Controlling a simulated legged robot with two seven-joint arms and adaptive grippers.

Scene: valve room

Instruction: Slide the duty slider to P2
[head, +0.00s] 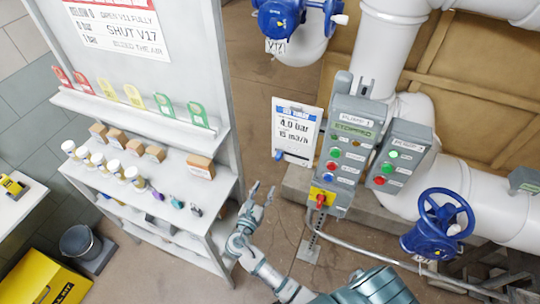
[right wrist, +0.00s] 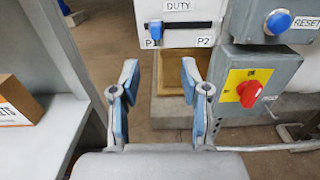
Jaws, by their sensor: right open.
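The duty slider is a blue knob (right wrist: 155,30) on a dark horizontal slot in a white panel. It stands at the slot's left end, above the P1 label. The P2 label (right wrist: 204,41) is at the slot's right end. In the head view the white panel (head: 298,128) has a display reading 4.0 bar, and the blue knob (head: 278,154) shows at its lower left. My right gripper (head: 263,189) is open and empty, below and left of the panel. In the right wrist view its spread fingers (right wrist: 160,78) are below the slot, apart from the knob. My left gripper is out of view.
The pump 1 box (head: 352,150) with buttons and a red rotary switch (head: 321,200) stands right of the panel. A shelf unit (head: 150,120) with tags, jars and boxes stands left. A blue valve wheel (head: 445,215) is at right. Bare floor shows between shelf and panel.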

